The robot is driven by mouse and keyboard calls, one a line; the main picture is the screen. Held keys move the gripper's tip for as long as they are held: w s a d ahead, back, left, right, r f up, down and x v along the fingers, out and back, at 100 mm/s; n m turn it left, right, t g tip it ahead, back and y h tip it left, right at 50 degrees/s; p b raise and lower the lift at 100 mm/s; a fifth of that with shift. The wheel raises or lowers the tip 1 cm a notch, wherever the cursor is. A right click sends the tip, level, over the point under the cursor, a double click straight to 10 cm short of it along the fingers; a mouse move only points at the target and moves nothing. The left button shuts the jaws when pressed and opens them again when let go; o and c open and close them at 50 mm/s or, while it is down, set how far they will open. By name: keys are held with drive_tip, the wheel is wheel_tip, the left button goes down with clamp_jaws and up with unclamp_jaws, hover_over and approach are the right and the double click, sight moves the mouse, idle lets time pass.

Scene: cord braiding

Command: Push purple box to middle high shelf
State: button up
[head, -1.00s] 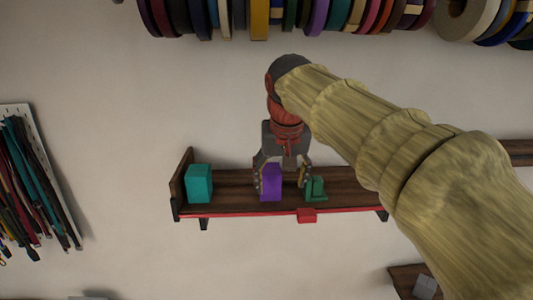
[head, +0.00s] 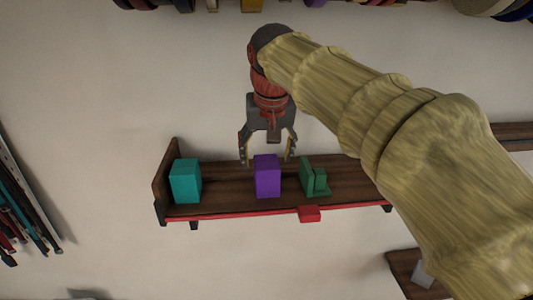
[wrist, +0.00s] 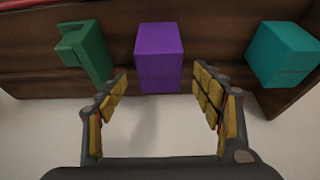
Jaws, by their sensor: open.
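The purple box (head: 267,177) stands upright on a dark wooden wall shelf (head: 227,199) with a red front edge. It also shows in the wrist view (wrist: 159,55), ahead of the gap between my fingers. My gripper (head: 268,157) is open and empty, with its fingers apart above and behind the box in the head view. In the wrist view my gripper (wrist: 160,98) has a finger on either side of the gap, and the box appears clear of both.
A teal box (head: 186,181) stands at the shelf's left end. A green stepped block (head: 313,178) stands right of the purple box. A red tab (head: 309,214) sits on the front edge. Another shelf (head: 408,272) with a grey block (head: 422,275) is at lower right.

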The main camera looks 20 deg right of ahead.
drive_tip(key=shift+p+x, duration=0.55)
drive_tip(key=shift+x, duration=3.35)
drive_tip(key=shift+s, duration=0.1)
drive_tip(key=shift+c, duration=1.1)
drive_tip(key=c, duration=1.1)
drive_tip(key=shift+c, duration=0.5)
drive_tip(key=shift+a, duration=0.1)
